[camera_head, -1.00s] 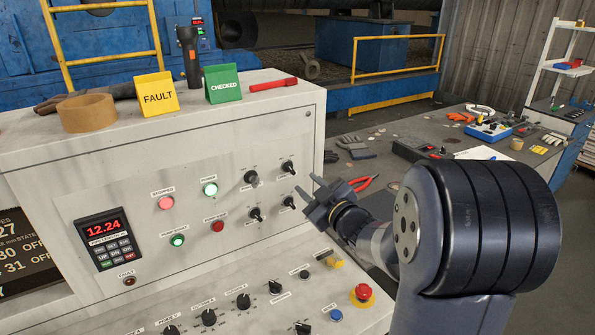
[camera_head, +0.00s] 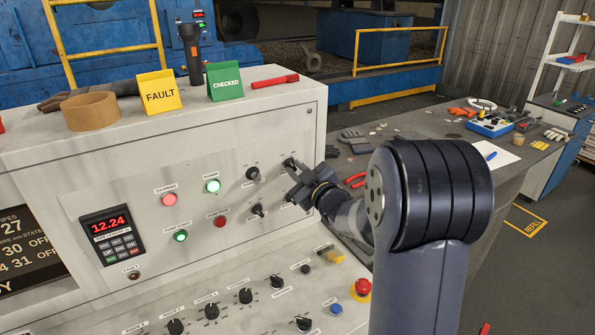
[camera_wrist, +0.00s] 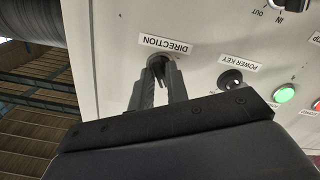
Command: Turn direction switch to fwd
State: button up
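The direction switch (camera_wrist: 156,62) is a dark knob under an upside-down "DIRECTION" label in the wrist view. In the head view it is the upper right knob (camera_head: 289,162) on the grey panel (camera_head: 120,188). My gripper (camera_wrist: 161,76) has its two fingers apart, with the tips at the knob, one on each side. I cannot tell whether they touch it. The fingers hide part of the knob, so its setting is not readable. In the head view my gripper (camera_head: 293,180) is right against the panel.
The power key switch (camera_wrist: 231,79) is beside the direction switch. Other knobs (camera_head: 257,210) sit just below on the panel. A red emergency button (camera_head: 362,286) stands on the lower console. A cluttered workbench (camera_head: 415,155) lies to the right.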

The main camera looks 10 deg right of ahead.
grip_shut()
jog(key=shift+m, duration=0.3)
jog(key=m, duration=0.4)
jog(key=m+p, duration=0.2)
jog(key=m, duration=0.5)
jog(key=shift+a, duration=0.1)
jog(key=shift+m, duration=0.3)
dwell(0.4)
jog(key=shift+o, duration=2)
grip_release()
jog(key=shift+s, duration=0.15)
